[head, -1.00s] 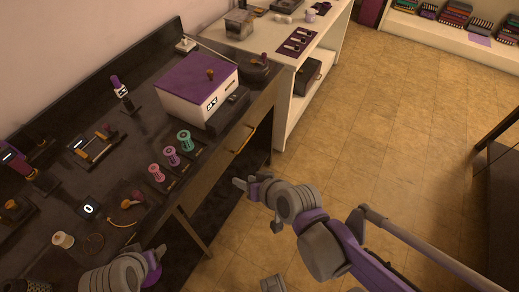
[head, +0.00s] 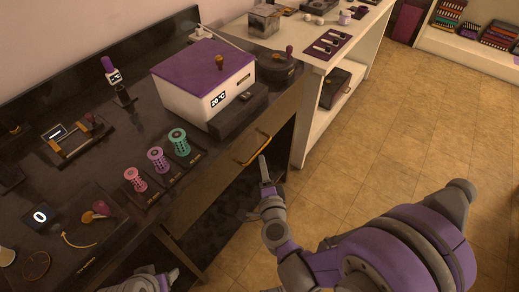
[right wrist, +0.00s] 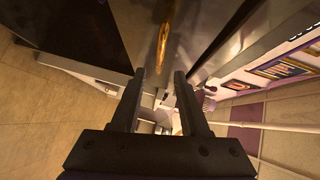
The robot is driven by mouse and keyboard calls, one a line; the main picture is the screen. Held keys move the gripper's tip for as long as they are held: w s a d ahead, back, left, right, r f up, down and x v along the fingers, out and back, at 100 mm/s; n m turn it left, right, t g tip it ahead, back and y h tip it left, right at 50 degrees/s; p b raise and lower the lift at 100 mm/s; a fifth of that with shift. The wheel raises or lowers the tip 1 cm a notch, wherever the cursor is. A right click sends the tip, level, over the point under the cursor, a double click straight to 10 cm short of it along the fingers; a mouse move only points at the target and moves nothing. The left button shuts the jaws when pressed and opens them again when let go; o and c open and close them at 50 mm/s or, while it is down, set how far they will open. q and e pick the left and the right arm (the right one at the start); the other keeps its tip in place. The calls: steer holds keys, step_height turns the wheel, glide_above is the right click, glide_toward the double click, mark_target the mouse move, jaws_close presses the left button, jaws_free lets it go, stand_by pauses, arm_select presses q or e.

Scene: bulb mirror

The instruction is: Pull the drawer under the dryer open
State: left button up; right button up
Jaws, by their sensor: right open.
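The dryer (head: 205,85) is a white box with a purple lid and a lit display, standing on the dark counter. Under it, the drawer front (head: 215,185) carries a brass bar handle (head: 250,150). The drawer looks closed. My right gripper (head: 265,170) is close to the handle's lower right, in front of the drawer. In the right wrist view my right gripper (right wrist: 162,80) is open, its two dark fingers apart. The brass handle (right wrist: 163,45) shows ahead, beyond and between the fingertips; I cannot tell whether they touch. Part of my left arm shows at the bottom edge, its jaws unclear.
Several colored spools (head: 157,160) stand along the counter's front. A white shelf unit (head: 300,135) stands right of the counter, close to the drawer's right end. The tiled floor (head: 380,160) in front is clear. A dark mat lies below the counter.

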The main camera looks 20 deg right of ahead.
mark_target(260, 149)
steer(key=w, duration=0.5)
steer(key=w+d+f, duration=0.1)
steer(key=w, duration=0.2)
steer(key=shift+f, duration=0.1)
steer(key=shift+c, duration=0.2)
jaws_close()
stand_by(1.0)
